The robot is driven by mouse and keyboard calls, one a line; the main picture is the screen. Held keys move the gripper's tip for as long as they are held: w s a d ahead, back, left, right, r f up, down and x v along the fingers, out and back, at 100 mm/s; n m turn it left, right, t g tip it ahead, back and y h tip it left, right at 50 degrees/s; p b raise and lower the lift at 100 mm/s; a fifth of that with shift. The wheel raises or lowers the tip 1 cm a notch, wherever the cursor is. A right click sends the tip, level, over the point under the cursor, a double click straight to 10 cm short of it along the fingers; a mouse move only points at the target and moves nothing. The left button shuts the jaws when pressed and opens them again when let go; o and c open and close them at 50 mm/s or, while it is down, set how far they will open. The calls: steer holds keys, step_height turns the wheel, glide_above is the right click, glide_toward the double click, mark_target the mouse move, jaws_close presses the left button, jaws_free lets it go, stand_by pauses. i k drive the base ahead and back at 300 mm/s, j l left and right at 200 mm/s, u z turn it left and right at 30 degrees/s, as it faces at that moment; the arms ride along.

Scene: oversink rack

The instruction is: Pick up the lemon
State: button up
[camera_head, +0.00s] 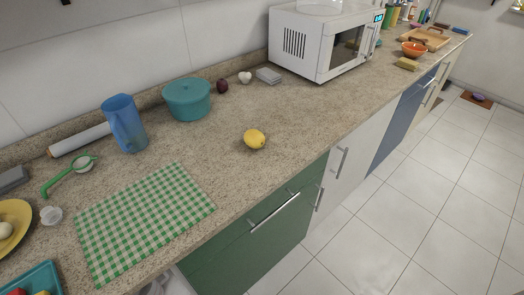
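A yellow lemon (254,139) lies alone on the speckled countertop (300,125), near the middle of the view. It sits back from the counter's front edge, above the green cabinet front. Nothing touches it, and it shows in full. My gripper is not in view.
A teal pot (188,99), a blue pitcher (124,123) and a white microwave (323,40) stand behind the lemon toward the wall. A green checkered cloth (143,218) lies to the left. A dark red round item (222,86) is near the wall. The counter around the lemon is clear.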

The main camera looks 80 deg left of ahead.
mark_target(254, 139)
steer(key=l+u, duration=0.1)
steer(key=u, duration=3.05)
